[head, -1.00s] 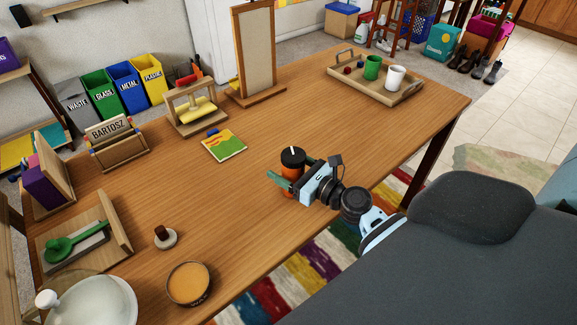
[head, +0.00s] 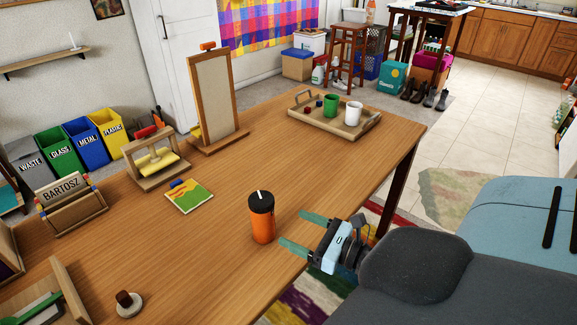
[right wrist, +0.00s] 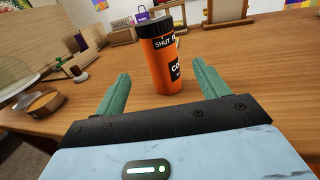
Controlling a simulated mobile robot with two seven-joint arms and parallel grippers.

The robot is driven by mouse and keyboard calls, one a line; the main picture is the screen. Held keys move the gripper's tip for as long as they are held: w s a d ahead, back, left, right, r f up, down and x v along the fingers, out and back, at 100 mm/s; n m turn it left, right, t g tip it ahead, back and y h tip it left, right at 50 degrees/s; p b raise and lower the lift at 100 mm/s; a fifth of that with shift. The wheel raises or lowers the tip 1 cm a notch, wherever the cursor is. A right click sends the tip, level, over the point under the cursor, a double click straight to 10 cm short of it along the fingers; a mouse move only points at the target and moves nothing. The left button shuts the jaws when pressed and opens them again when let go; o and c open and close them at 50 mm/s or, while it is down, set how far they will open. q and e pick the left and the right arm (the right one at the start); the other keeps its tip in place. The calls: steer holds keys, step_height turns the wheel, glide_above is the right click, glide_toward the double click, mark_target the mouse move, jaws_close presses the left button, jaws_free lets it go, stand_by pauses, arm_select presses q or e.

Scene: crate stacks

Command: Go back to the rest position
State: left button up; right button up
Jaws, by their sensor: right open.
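My right gripper (head: 300,233) is at the near edge of the wooden table (head: 200,255), with its two green fingers spread apart. It is open and empty. My left gripper is not in view.
A tray (head: 375,131) with a green mug (head: 331,104) and a white mug (head: 353,113) is at the far right.

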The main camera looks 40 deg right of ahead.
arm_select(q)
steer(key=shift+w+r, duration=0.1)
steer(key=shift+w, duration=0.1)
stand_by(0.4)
arm_select(e)
steer(key=shift+s+a, duration=0.1)
steer(key=s+a+f+n+g+y, duration=0.3)
steer(key=s+a+f+n+g, duration=0.8)
steer(key=s+a+n, duration=0.6)
steer(key=s+d+f+n+g+h, duration=0.2)
steer(key=s+d+n+g+h, duration=0.15)
steer(key=s+n, duration=0.6)
steer(key=s+d+f+n+g+h, duration=0.15)
steer(key=s+n+g+h, duration=0.3)
steer(key=s+n, duration=0.5)
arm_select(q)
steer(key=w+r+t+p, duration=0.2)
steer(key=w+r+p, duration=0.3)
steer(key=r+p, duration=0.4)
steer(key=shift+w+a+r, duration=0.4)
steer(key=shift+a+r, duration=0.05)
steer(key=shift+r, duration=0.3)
arm_select(e)
steer(key=w+a+r+m+t+y, duration=0.1)
steer(key=w+a+t+y, duration=0.1)
steer(key=w+t, duration=0.8)
steer(key=shift+w+a+r, duration=0.2)
steer(key=shift+w+a, duration=0.25)
steer(key=shift+w, duration=0.45)
